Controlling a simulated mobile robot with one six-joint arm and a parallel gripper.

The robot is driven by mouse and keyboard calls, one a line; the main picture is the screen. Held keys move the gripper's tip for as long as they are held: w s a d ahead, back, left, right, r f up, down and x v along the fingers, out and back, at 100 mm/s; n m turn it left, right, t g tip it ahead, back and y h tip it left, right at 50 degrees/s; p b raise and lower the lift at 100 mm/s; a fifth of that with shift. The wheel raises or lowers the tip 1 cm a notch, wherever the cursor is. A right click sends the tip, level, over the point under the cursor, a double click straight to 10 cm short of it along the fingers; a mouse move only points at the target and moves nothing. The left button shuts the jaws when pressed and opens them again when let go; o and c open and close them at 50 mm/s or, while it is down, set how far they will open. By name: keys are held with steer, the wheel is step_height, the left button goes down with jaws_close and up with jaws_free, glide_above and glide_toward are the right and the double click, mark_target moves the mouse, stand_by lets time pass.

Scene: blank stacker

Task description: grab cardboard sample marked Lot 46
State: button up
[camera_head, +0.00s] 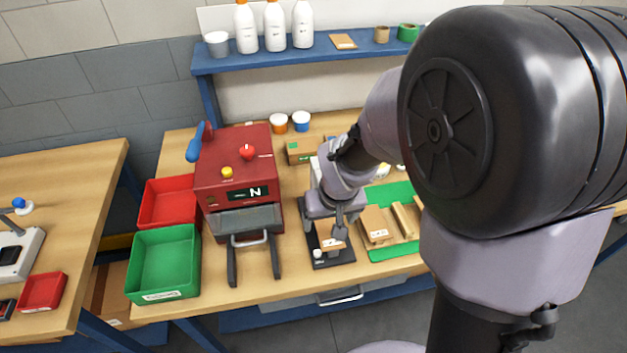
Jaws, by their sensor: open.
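My gripper (339,232) is open and points down over the black stand (341,257) on the workbench. A small brown cardboard sample (328,242) with a white label lies on that stand, right at the fingertips. I cannot tell whether the fingers touch it or stand around it. Another labelled cardboard sample (375,224) lies on the green mat to the right, with more cardboard pieces (405,218) beside it. The label print is too small to read, so I cannot tell which one is Lot 46. My arm hides part of the mat and the bench behind.
A red machine (232,170) with an "N" display stands left of the gripper. Red (168,203) and green (165,262) bins sit at its left. Tubs (301,121) and a box (300,150) stand behind. A blue shelf (290,58) holding bottles runs above.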

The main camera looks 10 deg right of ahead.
mark_target(329, 230)
steer(key=x, duration=0.2)
steer(key=b+x, duration=0.1)
steer(key=x, duration=0.1)
steer(key=b+x, duration=0.1)
steer(key=x, duration=0.1)
steer(key=shift+w+d+r, duration=0.1)
steer(key=shift+d, duration=0.3)
steer(key=shift+r, duration=0.1)
